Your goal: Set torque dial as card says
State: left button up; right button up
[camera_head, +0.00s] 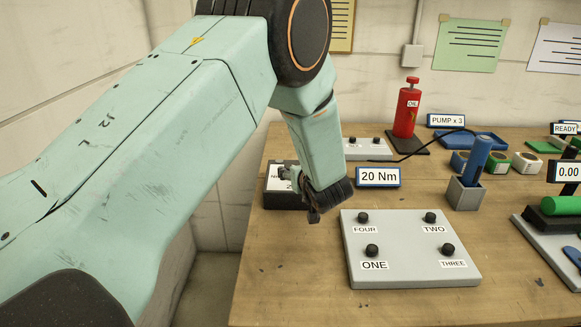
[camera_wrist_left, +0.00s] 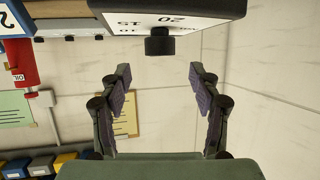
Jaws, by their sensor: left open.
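The torque dial box (camera_head: 285,200) is dark with a white face, on the left of the bench. My left gripper (camera_head: 314,205) is beside it and hides part of it. In the left wrist view the white dial face (camera_wrist_left: 130,21) shows the numbers 15 and 20, and its black knob (camera_wrist_left: 160,42) sits ahead of my open left gripper (camera_wrist_left: 157,78), between the lines of the two fingers and apart from them. The knob's setting cannot be read. The card (camera_head: 378,177) reads "20 Nm". My right gripper is out of view.
A grey plate (camera_head: 410,274) with buttons ONE to FOUR lies in front of the card. A blue cylinder (camera_head: 476,160) in a grey holder and a red oil bottle (camera_head: 406,110) stand behind. The bench front (camera_head: 330,307) is clear.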

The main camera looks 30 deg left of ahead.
pick_arm(q)
jog(key=shift+w+a+f, duration=0.1)
jog(key=shift+w, duration=0.15)
jog(key=x, duration=0.6)
jog(key=shift+w+a+f, duration=0.15)
jog(key=shift+a+f, duration=0.05)
jog(key=shift+a, duration=0.1)
jog(key=shift+d+r, duration=0.1)
jog(key=shift+r, duration=0.05)
jog(key=shift+a, duration=0.25)
jog(key=shift+c, duration=1.4)
jog(key=shift+d, duration=0.15)
jog(key=c, duration=0.9)
